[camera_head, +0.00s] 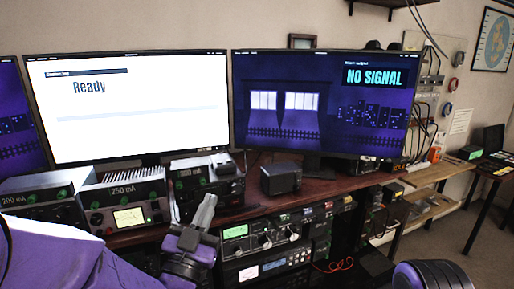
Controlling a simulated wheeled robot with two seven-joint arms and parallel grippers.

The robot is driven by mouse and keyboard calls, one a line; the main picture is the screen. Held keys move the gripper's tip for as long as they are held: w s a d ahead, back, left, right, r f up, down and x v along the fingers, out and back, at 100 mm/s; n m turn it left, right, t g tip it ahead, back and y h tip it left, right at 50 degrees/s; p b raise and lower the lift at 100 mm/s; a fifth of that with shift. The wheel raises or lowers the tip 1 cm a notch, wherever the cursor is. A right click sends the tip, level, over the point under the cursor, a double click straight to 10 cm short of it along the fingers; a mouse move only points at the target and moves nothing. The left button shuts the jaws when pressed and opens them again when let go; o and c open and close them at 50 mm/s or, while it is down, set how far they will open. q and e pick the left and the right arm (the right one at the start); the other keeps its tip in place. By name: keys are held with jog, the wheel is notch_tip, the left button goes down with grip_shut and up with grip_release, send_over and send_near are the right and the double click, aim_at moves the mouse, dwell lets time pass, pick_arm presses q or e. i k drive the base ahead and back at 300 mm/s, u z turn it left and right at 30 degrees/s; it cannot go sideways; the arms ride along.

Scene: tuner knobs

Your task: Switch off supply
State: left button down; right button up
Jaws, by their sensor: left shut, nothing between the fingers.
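Several supply-like boxes stand in a row on the wooden desk, below the screens. The left one (42,203) reads about "200 MA". The middle one (125,200) reads "250 MA" and has a lit meter. The right one (205,180) has a blurred green readout. Which one is the supply, and its switch, I cannot tell. My left gripper (207,203) is shut and empty, pointing up in front of the right box and covering part of its front. It looks close to the box; contact cannot be told. My right gripper is out of view.
A rack of radio units (265,238) with knobs and lit displays sits right of my left gripper. A small black box (280,177) stands on the desk. The left screen (125,107) reads "Ready", the right screen (320,105) "NO SIGNAL". A side table with cables is at right.

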aim_at(158, 218)
jog(key=k, duration=1)
